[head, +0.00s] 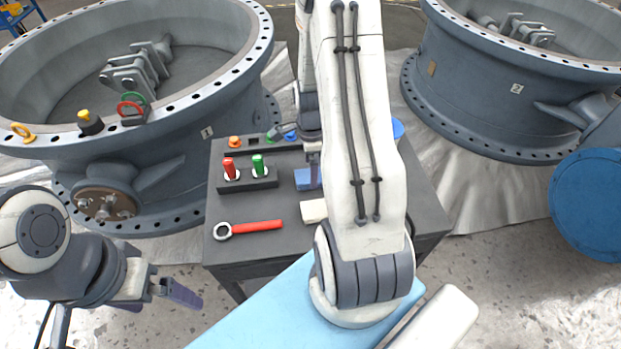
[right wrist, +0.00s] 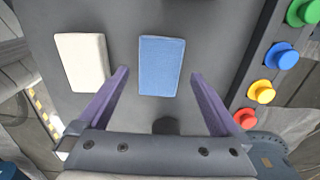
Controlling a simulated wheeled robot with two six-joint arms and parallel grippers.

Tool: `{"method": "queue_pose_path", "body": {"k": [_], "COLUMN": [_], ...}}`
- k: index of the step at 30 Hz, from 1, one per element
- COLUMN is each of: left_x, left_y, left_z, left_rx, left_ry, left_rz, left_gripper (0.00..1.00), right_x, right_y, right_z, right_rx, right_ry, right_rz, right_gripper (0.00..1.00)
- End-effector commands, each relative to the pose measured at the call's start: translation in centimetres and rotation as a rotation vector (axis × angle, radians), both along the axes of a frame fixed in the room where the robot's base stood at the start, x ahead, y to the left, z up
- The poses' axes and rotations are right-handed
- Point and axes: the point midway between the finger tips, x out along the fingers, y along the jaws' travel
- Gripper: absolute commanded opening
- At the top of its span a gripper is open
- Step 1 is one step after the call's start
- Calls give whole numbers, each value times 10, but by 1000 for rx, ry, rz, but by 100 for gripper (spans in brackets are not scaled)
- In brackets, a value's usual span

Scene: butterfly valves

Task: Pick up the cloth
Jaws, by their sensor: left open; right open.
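The blue cloth (head: 304,180) is a flat rectangular pad on the dark cart top, partly hidden by my right arm in the head view. In the right wrist view the cloth (right wrist: 161,66) lies flat, beyond and between the open fingers of my right gripper (right wrist: 160,74). The fingers do not visibly grip it, and nothing is held. A cream-white block (right wrist: 82,62) lies beside the cloth; it also shows in the head view (head: 312,211). My left gripper (head: 160,297) is open and empty at lower left, away from the cart.
The cart top (head: 240,205) also bears a red-handled wrench (head: 250,228), a holder with red (head: 231,169) and green (head: 259,165) tools, and a row of coloured knobs (right wrist: 262,91). Large grey valve bodies (head: 140,205) (head: 510,105) stand left and right. A light-blue surface (head: 265,310) is in front.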

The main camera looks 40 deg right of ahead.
Motion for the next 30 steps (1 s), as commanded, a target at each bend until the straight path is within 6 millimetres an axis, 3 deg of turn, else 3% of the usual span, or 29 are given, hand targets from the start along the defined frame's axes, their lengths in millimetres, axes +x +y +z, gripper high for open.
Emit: {"method": "queue_pose_path", "body": {"k": [4, 12, 13, 19, 20, 21, 30], "left_x": [0, 0, 0, 0, 0, 0, 0], "left_y": [0, 0, 0, 0, 0, 0, 0], "left_z": [-4, -4, -4, -4, -4, -4, -2], "left_rx": [0, 0, 0, 0, 0, 0, 0], "left_ry": [0, 0, 0, 0, 0, 0, 0], "left_rz": [0, 0, 0, 0, 0, 0, 0], "left_gripper": [100, 100, 100, 100, 100, 100, 100], "right_x": [0, 1, 1, 1, 1, 1, 1], "right_y": [1, 1, 1, 1, 1, 1, 1], "right_z": [-20, -22, -22, -22, -22, -22, -16], "right_rx": [1, -1, -1, -1, -1, -1, -1], "right_ry": [2, -1, -1, -1, -1, -1, -2], "right_rz": [1, 1, 1, 1, 1, 1, 1], "right_gripper": [100, 100, 96, 21, 21, 12, 12]}}
